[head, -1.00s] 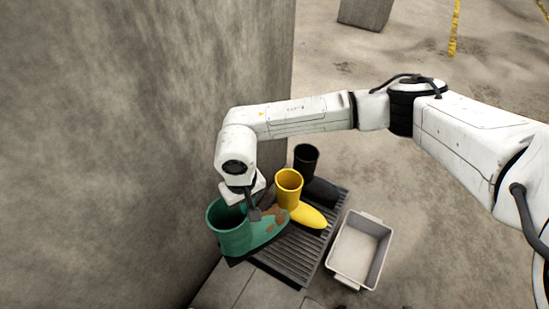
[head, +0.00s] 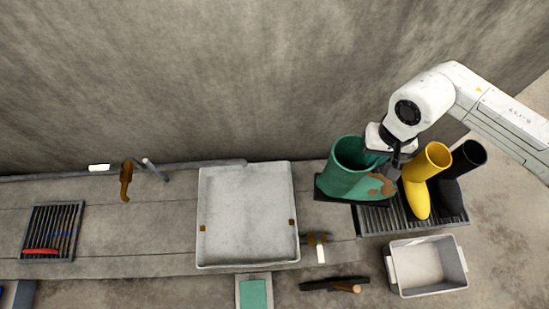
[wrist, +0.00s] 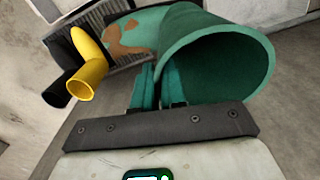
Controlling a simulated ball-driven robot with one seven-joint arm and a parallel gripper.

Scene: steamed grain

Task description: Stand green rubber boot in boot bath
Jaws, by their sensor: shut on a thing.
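The green rubber boot (head: 345,181), with brown mud patches, is upright at the left end of the boot rack (head: 385,219). My gripper (head: 391,157) is at the boot's upper right side. In the wrist view my gripper (wrist: 158,92) is shut on the wall of the boot's shaft; the green boot (wrist: 205,50) opens toward the camera. I cannot tell whether its sole touches the rack. A wide, shallow white basin (head: 248,180) lies left of the boot, and a pale tub (head: 428,265) stands below the rack. I cannot tell which is the boot bath.
A yellow boot (head: 428,170) and a black boot (head: 466,160) stand on the rack close to the right of the green one. A brush-like tool (head: 335,284) lies near the basin. A grate (head: 52,232) is far left. The wall runs behind everything.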

